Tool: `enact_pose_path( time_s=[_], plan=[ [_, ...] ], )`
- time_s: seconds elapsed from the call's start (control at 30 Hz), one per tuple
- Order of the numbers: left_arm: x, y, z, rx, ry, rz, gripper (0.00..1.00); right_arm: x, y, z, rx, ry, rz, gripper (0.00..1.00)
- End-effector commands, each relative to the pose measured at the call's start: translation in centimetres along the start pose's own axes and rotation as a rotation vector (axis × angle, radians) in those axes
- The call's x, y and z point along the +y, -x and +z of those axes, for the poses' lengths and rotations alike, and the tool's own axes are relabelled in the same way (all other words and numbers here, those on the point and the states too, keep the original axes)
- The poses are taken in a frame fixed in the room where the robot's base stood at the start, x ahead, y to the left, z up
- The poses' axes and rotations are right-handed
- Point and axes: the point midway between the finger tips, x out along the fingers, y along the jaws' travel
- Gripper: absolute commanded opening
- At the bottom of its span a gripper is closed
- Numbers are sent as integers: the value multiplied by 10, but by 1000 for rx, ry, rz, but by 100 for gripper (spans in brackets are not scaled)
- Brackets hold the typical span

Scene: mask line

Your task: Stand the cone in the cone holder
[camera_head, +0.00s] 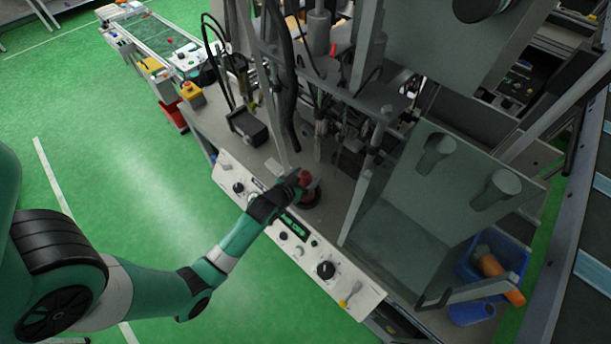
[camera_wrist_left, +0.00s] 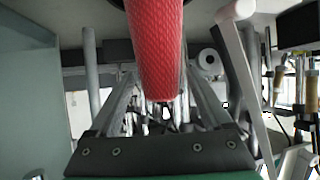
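A red textured cone (camera_wrist_left: 158,45) fills the top middle of the left wrist view. It narrows toward the bottom of that picture. The two grey fingers of my left gripper (camera_wrist_left: 160,78) lie close along its sides, and the gripper looks shut on it. In the head view the red cone (camera_head: 304,177) shows small at the end of my left arm, over the machine's front ledge. A dark round piece (camera_head: 311,196) sits right by it, perhaps the cone holder; whether they touch is unclear. My right gripper is out of view.
A control panel (camera_head: 300,245) with knobs runs below my left forearm. Machine posts and hoses stand close behind the gripper. A large grey tilted plate (camera_head: 455,175) stands to the right. A blue bin (camera_head: 468,268) with an orange cone (camera_head: 492,264) is at lower right.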

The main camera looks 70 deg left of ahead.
Motion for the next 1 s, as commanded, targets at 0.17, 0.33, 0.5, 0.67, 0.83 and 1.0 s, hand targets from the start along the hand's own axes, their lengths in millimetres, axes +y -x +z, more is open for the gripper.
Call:
enact_pose_path(
  time_s=[0.17,0.33,0.5,0.67,0.83,1.0],
  plan=[
    [0,0,-1,0,0,0,83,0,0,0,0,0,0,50],
    [0,15,-3,-1,0,0,83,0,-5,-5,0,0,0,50],
    [0,55,-4,-2,-1,1,83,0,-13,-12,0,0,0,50],
    [0,93,-3,-2,-1,1,83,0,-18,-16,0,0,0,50],
    [0,117,-2,-1,0,0,83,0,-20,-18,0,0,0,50],
    [0,122,-2,-1,0,0,83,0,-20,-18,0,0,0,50]
  ],
)
